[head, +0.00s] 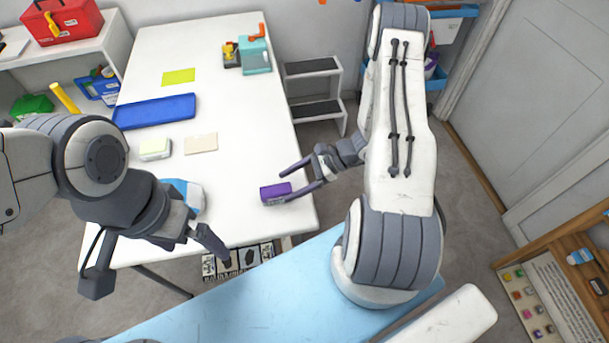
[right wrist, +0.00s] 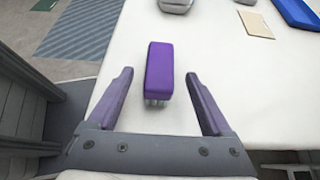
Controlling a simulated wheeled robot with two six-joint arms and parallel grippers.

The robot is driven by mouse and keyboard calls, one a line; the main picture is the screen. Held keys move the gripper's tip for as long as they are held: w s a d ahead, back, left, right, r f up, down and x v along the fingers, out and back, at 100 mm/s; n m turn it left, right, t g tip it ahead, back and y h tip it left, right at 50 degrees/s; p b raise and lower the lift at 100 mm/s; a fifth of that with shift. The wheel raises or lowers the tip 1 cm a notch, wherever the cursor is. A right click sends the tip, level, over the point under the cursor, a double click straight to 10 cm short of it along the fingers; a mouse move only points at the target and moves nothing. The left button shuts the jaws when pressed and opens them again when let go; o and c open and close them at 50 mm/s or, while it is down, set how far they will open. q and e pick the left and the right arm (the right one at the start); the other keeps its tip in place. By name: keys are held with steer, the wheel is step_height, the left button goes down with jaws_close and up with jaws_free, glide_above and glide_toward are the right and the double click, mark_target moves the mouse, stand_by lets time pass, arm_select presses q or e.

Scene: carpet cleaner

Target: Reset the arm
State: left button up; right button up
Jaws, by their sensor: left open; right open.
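My right gripper (head: 279,188) is open over the front right of the white table (head: 240,150). In the right wrist view the purple block (right wrist: 159,70) sits between the spread fingers of the right gripper (right wrist: 160,73), with a visible gap on each side. My left gripper (head: 157,262) is open and empty, hanging near the table's front left edge. Both arms reach in from the sides, and the right arm is raised high in the head view.
A blue tray (head: 155,111), a yellow note (head: 179,76), a beige card (head: 201,143) and a pale green-topped block (head: 155,149) lie on the table. A blue and white object (head: 188,194) is partly hidden behind my left arm. A step stool (head: 315,90) stands behind. The table's middle is clear.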

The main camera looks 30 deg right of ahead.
steer(key=b+v, duration=0.1)
steer(key=v, duration=0.6)
steer(key=shift+d+r, duration=0.15)
steer(key=shift+d, duration=0.1)
steer(key=shift+a+r, duration=0.1)
